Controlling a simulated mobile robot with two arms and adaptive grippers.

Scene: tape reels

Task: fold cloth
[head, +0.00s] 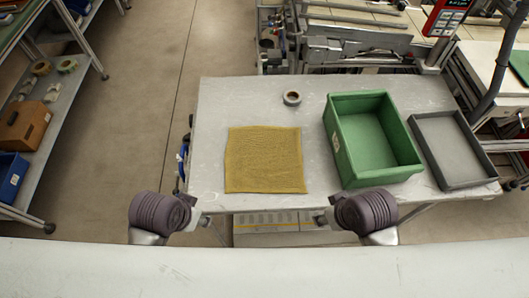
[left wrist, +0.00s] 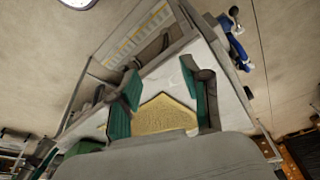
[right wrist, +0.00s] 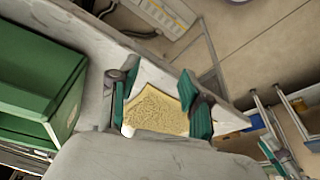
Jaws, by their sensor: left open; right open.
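A mustard-yellow cloth (head: 264,160) lies flat and spread out, roughly square, on the grey table (head: 216,110). Its front edge is close to the table's front edge. In the left wrist view, a corner of the cloth (left wrist: 163,115) shows between the open fingers of my left gripper (left wrist: 165,98). In the right wrist view, the cloth (right wrist: 156,110) shows between the open fingers of my right gripper (right wrist: 158,102). Both grippers are empty and apart from the cloth. In the head view my arms are at the table's front edge, left and right of the cloth.
A green bin (head: 335,135) stands right of the cloth, with a shallow grey tray (head: 428,120) beyond it. A small tape roll (head: 292,97) sits behind the cloth. The table left of the cloth is clear. Shelves (head: 60,105) with items stand at the far left.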

